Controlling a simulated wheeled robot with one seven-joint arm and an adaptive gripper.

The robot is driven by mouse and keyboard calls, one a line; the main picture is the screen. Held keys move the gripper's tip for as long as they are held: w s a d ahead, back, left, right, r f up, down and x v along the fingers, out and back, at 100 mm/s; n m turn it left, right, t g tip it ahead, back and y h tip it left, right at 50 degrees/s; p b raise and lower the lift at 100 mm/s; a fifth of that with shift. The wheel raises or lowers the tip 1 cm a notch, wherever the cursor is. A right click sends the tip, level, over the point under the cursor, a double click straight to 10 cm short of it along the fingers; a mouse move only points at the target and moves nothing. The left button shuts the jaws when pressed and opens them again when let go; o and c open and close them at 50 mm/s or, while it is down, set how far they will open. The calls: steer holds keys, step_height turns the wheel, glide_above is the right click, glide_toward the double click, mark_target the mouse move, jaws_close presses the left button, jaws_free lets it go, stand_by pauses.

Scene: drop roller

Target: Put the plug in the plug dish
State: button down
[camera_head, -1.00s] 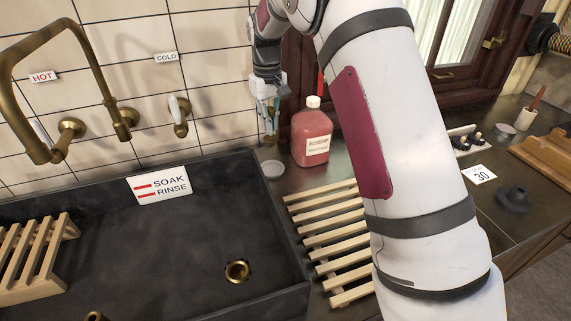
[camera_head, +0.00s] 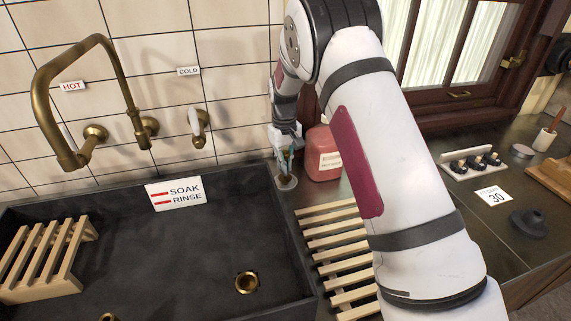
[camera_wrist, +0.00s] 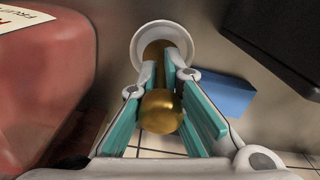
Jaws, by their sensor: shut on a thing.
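My gripper (camera_head: 287,160) is at the back of the counter, beside the sink's right edge, pointing down. In the wrist view its teal-padded fingers (camera_wrist: 172,105) are shut on a brass plug (camera_wrist: 161,112) with a rounded knob end toward the camera. The small round white plug dish (camera_wrist: 140,42) lies right beyond the plug's far end. In the head view the dish (camera_head: 285,184) is directly under the fingers. I cannot tell whether the plug touches the dish. The plug is mostly hidden in the head view.
A red bottle (camera_head: 323,155) stands close to the right of my gripper. The dark sink (camera_head: 150,250) is to the left, with a brass drain (camera_head: 247,282). A wooden slatted rack (camera_head: 335,240) lies in front. A blue block (camera_wrist: 228,93) shows in the wrist view.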

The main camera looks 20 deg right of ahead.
steer(key=shift+f, duration=0.1)
steer(key=c, duration=1.7)
jaws_free()
step_height(320, 180, up, 12)
steer(key=shift+a+r+b, duration=0.1)
steer(key=shift+r+b, duration=0.15)
steer(key=shift+b, duration=0.4)
